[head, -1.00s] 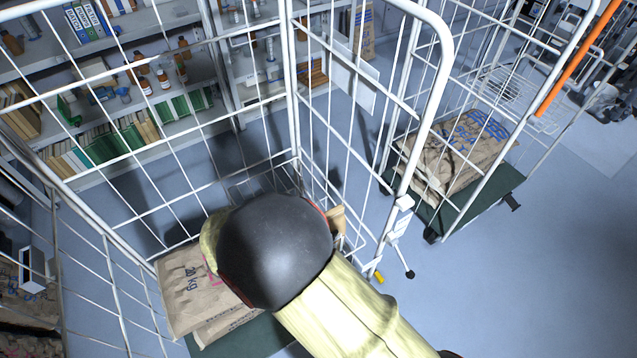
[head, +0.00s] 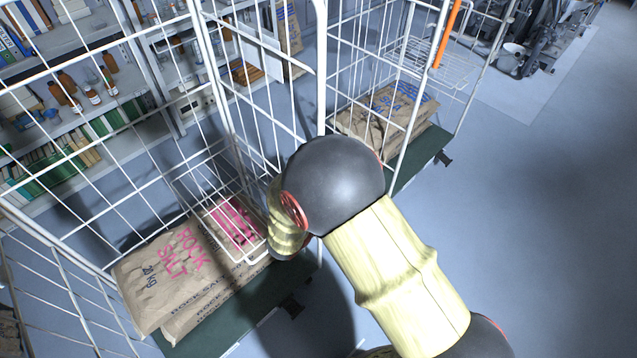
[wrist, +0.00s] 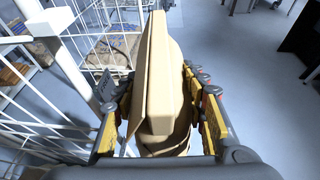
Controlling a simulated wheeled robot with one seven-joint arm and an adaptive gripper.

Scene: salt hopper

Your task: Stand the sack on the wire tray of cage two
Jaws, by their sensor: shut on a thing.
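My gripper (wrist: 160,112) is shut on a tan sack (wrist: 158,70), its yellow-padded fingers on either side. The sack stands upright in the wrist view. In the head view my arm's dark joint hides the gripper and the held sack. The far cage (head: 402,150) at the right has a wire tray (head: 440,66) near its back, above sacks with blue print. I cannot read which cage is number two.
Pink-printed rock salt sacks (head: 165,268) lie on the near cage's green base (head: 215,325). Blue-printed sacks (head: 385,112) lie in the far cage. An orange bar (head: 447,35) runs up the far cage. Shelves stand behind at left; the floor (head: 540,220) is clear at right.

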